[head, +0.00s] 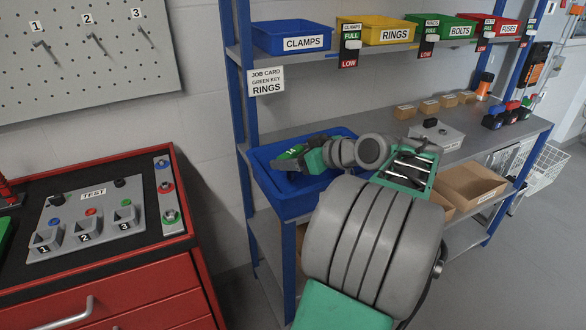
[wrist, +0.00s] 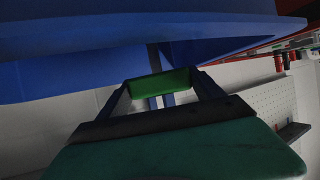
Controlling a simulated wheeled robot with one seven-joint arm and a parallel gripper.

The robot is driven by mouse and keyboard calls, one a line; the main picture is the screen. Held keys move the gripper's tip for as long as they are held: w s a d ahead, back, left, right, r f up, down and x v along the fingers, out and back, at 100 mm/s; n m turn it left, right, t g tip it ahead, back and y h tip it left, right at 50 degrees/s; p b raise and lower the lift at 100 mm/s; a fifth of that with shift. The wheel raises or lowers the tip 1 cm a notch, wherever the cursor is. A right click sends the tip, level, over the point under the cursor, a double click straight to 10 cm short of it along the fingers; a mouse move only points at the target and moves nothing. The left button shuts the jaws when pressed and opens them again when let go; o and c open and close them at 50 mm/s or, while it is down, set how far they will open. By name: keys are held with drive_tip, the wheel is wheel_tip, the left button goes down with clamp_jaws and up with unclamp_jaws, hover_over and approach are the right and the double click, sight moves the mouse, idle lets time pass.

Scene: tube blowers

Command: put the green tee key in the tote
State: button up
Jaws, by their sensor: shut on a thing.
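The green tee key (wrist: 160,83) is between the two dark fingers of my gripper (wrist: 163,80) in the wrist view. Only a green bar of it shows. In the head view my gripper (head: 288,154) is at the left end of my arm, in front of the blue tote (head: 285,205). My arm covers part of the tote, and little of the key can be made out there. Blue walls of the tote (wrist: 110,60) fill the top of the wrist view, close to the gripper. I cannot tell whether the key is above the tote's rim or inside it.
The tote stands on a grey shelf bench between blue posts (head: 237,100). Labelled bins, including the yellow RINGS bin (head: 385,32), line the upper shelf. A cardboard box (head: 470,183) is right of my arm. A red cabinet with a test panel (head: 95,215) stands left.

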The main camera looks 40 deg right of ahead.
drive_tip(key=shift+d+f, duration=0.1)
drive_tip(key=shift+f, duration=1.3)
drive_tip(key=o, duration=1.5)
drive_tip(key=shift+s, duration=0.1)
drive_tip(key=shift+r, duration=0.4)
drive_tip(key=p+v, duration=0.4)
drive_tip(key=v, duration=0.8)
drive_tip(key=shift+f+p, duration=0.1)
drive_tip(key=shift+p, duration=0.3)
drive_tip(key=shift+f, duration=0.15)
